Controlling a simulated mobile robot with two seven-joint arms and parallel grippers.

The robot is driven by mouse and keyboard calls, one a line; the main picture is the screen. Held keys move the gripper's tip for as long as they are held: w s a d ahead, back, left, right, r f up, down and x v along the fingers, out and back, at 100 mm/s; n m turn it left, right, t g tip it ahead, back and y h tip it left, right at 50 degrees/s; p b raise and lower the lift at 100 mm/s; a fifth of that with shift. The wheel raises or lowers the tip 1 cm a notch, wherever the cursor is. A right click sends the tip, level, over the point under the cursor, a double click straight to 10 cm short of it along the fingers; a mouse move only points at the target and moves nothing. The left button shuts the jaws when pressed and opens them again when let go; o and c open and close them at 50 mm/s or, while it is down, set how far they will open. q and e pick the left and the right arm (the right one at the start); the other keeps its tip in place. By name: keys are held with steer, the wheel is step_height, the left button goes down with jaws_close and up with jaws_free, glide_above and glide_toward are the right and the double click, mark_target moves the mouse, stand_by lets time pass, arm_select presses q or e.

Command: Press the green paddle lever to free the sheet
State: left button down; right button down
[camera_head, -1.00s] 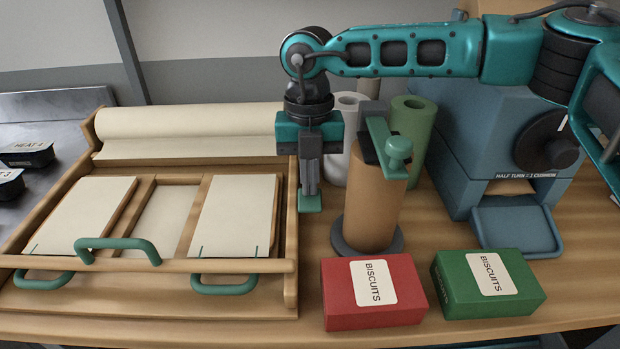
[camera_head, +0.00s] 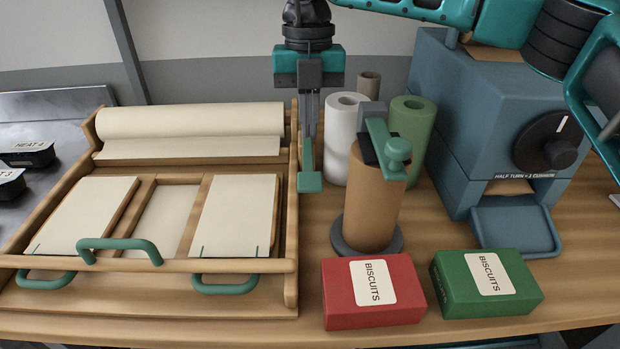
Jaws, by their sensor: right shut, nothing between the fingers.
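The green paddle lever (camera_head: 310,181) stands at the right side of the wooden frame (camera_head: 292,225), its flat pad toward me and its stem running back and up. My right gripper (camera_head: 311,132) points down behind and above the pad, shut and empty. Its fingertips look apart from the pad; they overlap the stem in the picture, and I cannot tell whether they touch it. The cream sheet (camera_head: 190,148) hangs from the roll (camera_head: 190,119) at the back of the frame. My left gripper is out of view.
A brown cylinder (camera_head: 372,205) with a green-knobbed top stands right of the lever, with white (camera_head: 341,140) and green (camera_head: 410,135) rolls behind. Red (camera_head: 345,312) and green (camera_head: 470,302) biscuit boxes lie in front. A blue machine (camera_head: 490,120) stands at the right.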

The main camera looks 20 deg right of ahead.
steer(key=r, duration=0.5)
steer(key=shift+w, duration=0.25)
steer(key=shift+f, duration=0.1)
